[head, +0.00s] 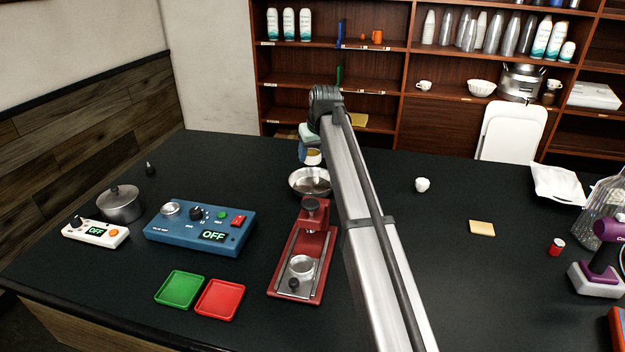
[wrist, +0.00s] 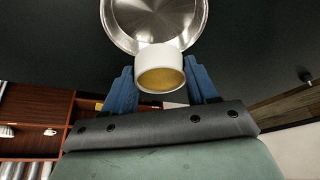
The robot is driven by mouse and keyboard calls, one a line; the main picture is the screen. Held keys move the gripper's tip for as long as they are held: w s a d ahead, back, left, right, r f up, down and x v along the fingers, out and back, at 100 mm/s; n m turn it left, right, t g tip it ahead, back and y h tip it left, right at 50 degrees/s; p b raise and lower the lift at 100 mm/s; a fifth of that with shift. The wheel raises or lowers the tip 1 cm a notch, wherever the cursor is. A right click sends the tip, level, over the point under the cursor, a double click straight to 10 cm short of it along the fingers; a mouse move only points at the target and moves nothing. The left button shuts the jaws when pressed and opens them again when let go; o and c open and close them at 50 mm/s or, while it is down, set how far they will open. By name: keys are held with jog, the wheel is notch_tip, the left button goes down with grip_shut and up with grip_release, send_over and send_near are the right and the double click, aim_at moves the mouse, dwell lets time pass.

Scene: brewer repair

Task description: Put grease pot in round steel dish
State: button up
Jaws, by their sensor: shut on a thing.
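The grease pot (wrist: 160,58) is a small white cup with yellow-brown grease inside. My gripper (wrist: 160,80) is shut on it, with a blue finger on each side. In the head view the grease pot (head: 313,153) shows just behind the far rim of the round steel dish (head: 311,190). The dish is shallow and shiny and stands on the black table; it looks empty where it shows. In the wrist view the dish (wrist: 150,14) lies beyond the pot, and the pot overlaps its rim. I cannot tell the pot's height above the table.
A red press (head: 283,275) stands in front of the dish. A blue control box (head: 190,238), a lidded pot (head: 121,208) and green and red trays (head: 180,289) are to the left. A white cup (head: 422,185) and a yellow sponge (head: 482,228) lie right of my arm, amid open table.

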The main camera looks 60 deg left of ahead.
aim_at(311, 185)
notch_tip(311, 185, down, 9)
jog(key=shift+f, duration=0.1)
dwell(0.4)
jog(key=shift+f, duration=0.15)
jog(key=o, duration=1.1)
jog(key=shift+o, duration=0.2)
jog(key=v, duration=1.2)
